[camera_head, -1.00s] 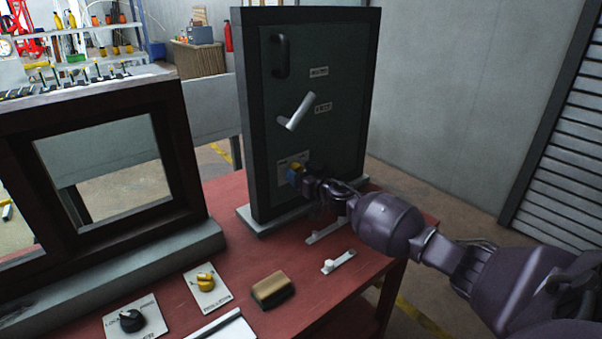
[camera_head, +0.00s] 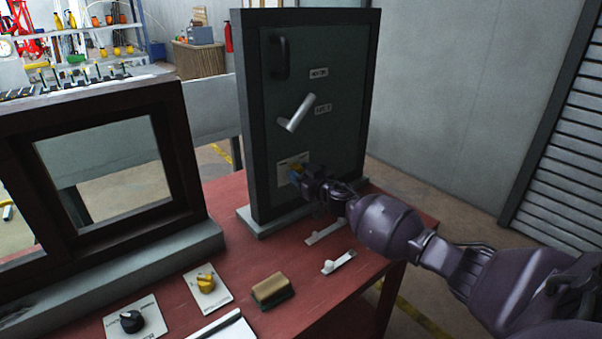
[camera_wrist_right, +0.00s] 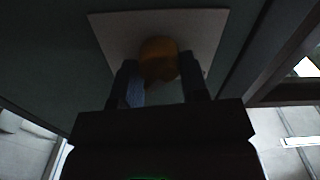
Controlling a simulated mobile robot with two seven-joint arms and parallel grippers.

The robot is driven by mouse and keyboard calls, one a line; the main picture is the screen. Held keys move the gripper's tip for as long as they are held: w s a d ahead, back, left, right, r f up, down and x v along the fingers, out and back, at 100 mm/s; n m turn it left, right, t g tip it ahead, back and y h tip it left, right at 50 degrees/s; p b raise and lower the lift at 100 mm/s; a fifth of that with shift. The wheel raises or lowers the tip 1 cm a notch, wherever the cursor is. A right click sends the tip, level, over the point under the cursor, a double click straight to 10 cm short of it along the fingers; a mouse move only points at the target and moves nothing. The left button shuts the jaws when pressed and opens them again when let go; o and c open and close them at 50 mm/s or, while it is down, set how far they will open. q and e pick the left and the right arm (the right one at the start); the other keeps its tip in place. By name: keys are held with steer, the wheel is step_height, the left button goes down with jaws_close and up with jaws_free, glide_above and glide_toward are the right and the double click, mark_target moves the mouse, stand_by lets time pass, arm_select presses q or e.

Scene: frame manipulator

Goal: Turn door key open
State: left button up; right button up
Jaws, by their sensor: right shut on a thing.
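The dark door panel (camera_head: 325,135) stands upright in a black frame on the red table. A yellow key knob (camera_head: 297,170) sits on a pale plate (camera_head: 283,166) low on the door. My right gripper (camera_head: 299,179) is at the knob and shut on it, hiding most of it. In the right wrist view the yellow-orange knob (camera_wrist_right: 158,60) lies between the two dark fingers (camera_wrist_right: 160,82), in front of its pale plate (camera_wrist_right: 100,30). The knob's exact turn angle is hard to tell. My left gripper is not in view.
A silver lever handle (camera_head: 296,113) and a black pull handle (camera_head: 280,53) are higher on the door. A dark window frame (camera_head: 190,150) stands left. A sponge (camera_head: 271,289), a yellow knob plate (camera_head: 207,284) and a black knob (camera_head: 131,321) are on the table.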

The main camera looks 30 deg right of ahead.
steer(key=n, duration=0.4)
steer(key=shift+a, duration=0.1)
steer(key=n, duration=0.5)
steer(key=shift+f, duration=0.1)
steer(key=n, duration=0.4)
steer(key=shift+f, duration=0.1)
steer(key=shift+n, duration=1.6)
steer(key=o, duration=0.9)
steer(key=shift+s, duration=0.15)
